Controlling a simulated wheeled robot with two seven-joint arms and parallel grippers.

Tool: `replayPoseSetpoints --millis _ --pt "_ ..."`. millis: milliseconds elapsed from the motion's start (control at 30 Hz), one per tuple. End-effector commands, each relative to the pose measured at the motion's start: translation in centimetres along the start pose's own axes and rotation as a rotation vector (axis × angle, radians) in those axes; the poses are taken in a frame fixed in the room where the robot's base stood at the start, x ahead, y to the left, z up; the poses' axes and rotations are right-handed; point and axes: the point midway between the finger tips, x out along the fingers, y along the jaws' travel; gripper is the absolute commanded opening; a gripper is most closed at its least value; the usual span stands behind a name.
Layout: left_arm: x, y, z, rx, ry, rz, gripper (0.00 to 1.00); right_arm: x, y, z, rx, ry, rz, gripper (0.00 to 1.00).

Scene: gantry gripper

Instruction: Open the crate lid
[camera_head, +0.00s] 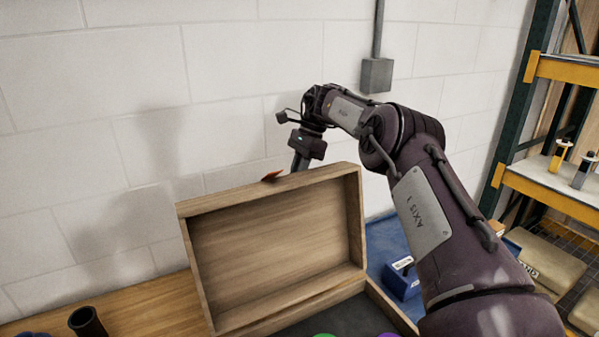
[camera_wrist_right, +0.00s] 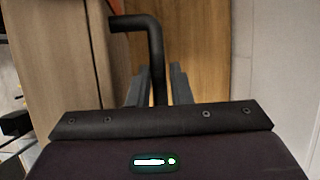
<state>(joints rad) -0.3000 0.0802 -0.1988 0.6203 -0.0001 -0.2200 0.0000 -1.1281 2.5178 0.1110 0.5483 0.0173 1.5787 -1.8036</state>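The wooden crate lid (camera_head: 275,245) stands raised and tilted back toward the wall, its inner side facing me in the head view. A small red tab (camera_head: 272,175) shows at its top edge. The crate's body (camera_head: 392,309) is mostly cut off below, with a dark interior. My right gripper (camera_head: 299,163) is behind the lid's top edge, its fingertips hidden there. In the right wrist view its fingers (camera_wrist_right: 160,80) stand apart beside a wooden panel (camera_wrist_right: 60,50), likely the lid's outer side. A black bent rod overlaps the gap between them. My left gripper is not in view.
A pale block wall (camera_head: 90,90) stands close behind the lid, with a grey box (camera_head: 376,75) on it. A black tube (camera_head: 88,322) stands on the wooden table (camera_head: 150,308) at left. A blue box (camera_head: 402,279) is right of the lid. A shelf rack (camera_head: 560,190) stands at right.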

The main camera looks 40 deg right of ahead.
Motion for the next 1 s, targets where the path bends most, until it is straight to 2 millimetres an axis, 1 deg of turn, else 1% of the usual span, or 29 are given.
replayPoseSetpoints --millis 33,100,133,300,700,833,1000 --pt "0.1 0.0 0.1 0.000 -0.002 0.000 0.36 0.3 0.1 -0.1 0.001 0.001 0.005 0.25" --pt "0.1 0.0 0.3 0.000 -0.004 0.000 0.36 0.2 0.1 0.0 0.001 0.000 0.004 0.34" --pt "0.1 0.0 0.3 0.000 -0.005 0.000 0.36 0.2 0.0 0.0 0.001 0.000 0.004 0.36" --pt "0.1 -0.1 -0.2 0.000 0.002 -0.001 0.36 0.0 0.0 0.0 0.001 0.000 0.001 0.36" --pt "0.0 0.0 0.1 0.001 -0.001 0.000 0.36 -0.3 0.1 0.1 0.000 -0.002 -0.004 0.36" --pt "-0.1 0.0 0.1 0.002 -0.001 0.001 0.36 -0.6 0.5 0.4 -0.006 -0.003 -0.019 0.36" --pt "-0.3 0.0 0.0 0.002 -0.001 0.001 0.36 -1.1 1.5 0.8 -0.021 -0.005 -0.052 0.36"
